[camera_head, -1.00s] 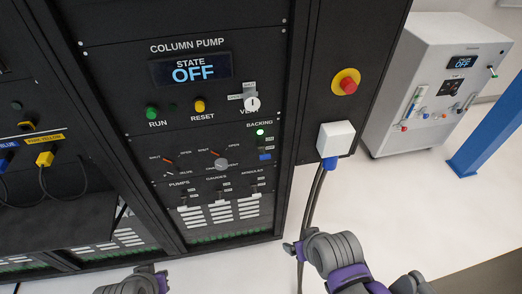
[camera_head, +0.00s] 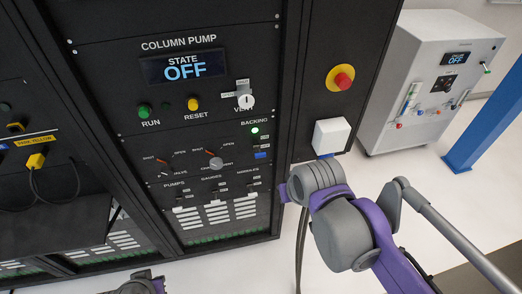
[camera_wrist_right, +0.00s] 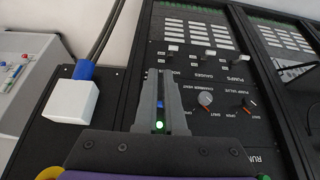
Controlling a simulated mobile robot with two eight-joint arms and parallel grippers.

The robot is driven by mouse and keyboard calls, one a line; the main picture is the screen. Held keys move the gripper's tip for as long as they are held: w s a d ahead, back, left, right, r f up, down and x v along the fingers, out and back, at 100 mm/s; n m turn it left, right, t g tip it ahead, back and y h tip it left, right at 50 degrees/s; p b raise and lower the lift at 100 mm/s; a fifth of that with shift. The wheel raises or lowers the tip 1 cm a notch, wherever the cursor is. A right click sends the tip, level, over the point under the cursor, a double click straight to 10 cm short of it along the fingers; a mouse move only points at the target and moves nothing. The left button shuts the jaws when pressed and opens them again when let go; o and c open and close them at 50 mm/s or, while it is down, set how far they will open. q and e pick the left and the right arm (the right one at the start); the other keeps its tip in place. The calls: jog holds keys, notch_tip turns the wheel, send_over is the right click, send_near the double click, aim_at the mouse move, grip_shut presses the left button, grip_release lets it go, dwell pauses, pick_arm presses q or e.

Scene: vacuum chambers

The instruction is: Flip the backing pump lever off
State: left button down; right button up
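The blue backing lever (camera_head: 261,155) sits below the BACKING label and a lit green lamp (camera_head: 255,130) on the column pump panel (camera_head: 215,110). In the right wrist view the blue lever (camera_wrist_right: 160,103) and green lamp show through the gap between the fingers of my right gripper (camera_wrist_right: 161,76). The fingers are narrowly apart and hold nothing that I can see. Contact with the lever cannot be judged. In the head view my right arm is at the cabinet's lower right, with its fingers not clearly seen. Only part of my left arm shows at the bottom edge.
A white box (camera_head: 332,136) with a cable below it and a red stop button (camera_head: 342,78) are on the cabinet's right side. The pump display (camera_head: 184,68) reads OFF. A white machine (camera_head: 430,85) stands at the right. Open floor lies between.

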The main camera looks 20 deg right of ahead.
jog(key=w+r, duration=0.3)
jog(key=w, duration=0.2)
jog(key=w+a+r+b, duration=0.1)
jog(key=w+r, duration=0.3)
jog(key=w, duration=0.1)
jog(key=w+a+r, duration=0.1)
jog(key=w+r, duration=0.2)
jog(key=w, duration=0.2)
jog(key=shift+r+b, duration=0.4)
grip_shut()
jog(key=shift+f, duration=0.1)
send_over(259, 152)
jog(key=f, duration=0.9)
jog(key=shift+s+b, duration=0.35)
jog(key=shift+s+f, duration=0.25)
jog(key=shift+f, duration=0.35)
jog(key=shift+s+f, duration=0.2)
jog(key=shift+f, duration=0.4)
jog(key=shift+s+f, duration=0.15)
jog(key=shift+f, duration=0.35)
jog(key=shift+s, duration=0.1)
jog(key=shift+s+f+t+b, duration=0.2)
jog(key=shift+t+b, duration=0.15)
jog(key=shift+t, duration=0.15)
